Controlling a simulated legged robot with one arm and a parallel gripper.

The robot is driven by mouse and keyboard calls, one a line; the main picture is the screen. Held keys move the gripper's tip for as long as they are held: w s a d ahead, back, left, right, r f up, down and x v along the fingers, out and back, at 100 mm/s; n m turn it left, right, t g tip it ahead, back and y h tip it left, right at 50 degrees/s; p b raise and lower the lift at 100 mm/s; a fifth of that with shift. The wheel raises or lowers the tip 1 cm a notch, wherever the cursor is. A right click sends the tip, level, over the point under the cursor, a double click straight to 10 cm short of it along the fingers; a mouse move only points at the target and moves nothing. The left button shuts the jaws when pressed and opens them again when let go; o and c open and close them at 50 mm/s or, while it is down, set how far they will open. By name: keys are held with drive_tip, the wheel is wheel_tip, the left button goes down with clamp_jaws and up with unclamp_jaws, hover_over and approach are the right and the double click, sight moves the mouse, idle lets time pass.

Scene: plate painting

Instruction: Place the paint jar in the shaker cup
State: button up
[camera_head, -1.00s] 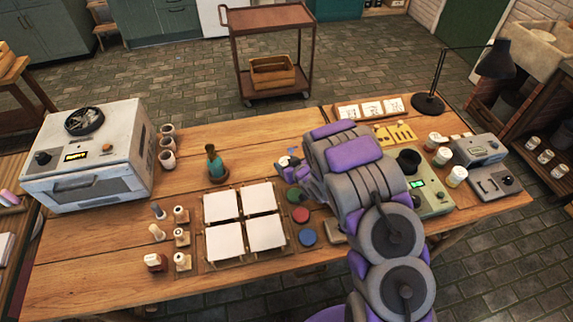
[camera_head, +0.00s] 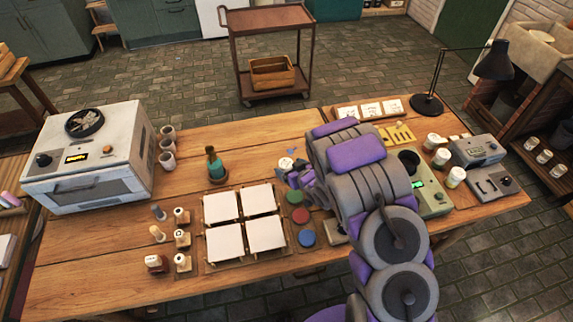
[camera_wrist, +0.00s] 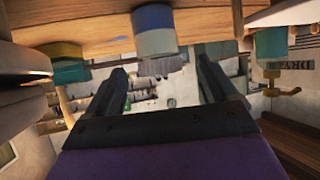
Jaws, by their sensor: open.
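A small pale-topped jar (camera_head: 286,163), apparently the paint jar, stands on the table just left of my gripper (camera_head: 300,180). In the wrist view a blue and grey-white jar (camera_wrist: 155,40), likely the same one, shows above the space between my fingers. My gripper (camera_wrist: 165,75) is open with nothing between its fingers; the wrist picture looks upside down. A dark round cup (camera_head: 408,158), likely the shaker cup, sits on the green machine (camera_head: 432,200) at the right, partly hidden by my arm.
White tiles (camera_head: 243,221) and coloured paint discs (camera_head: 301,215) lie in front of the gripper. A green bottle (camera_head: 216,168) stands to the left. White jars (camera_head: 456,177), a grey machine (camera_head: 478,150) and a lamp (camera_head: 493,65) are at the right. An oven (camera_head: 90,160) stands far left.

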drive_tip(key=p+v, duration=0.1)
drive_tip(key=v, duration=0.7)
drive_tip(key=shift+s+d, duration=0.15)
drive_tip(key=shift+d, duration=0.05)
drive_tip(key=shift+r, duration=0.15)
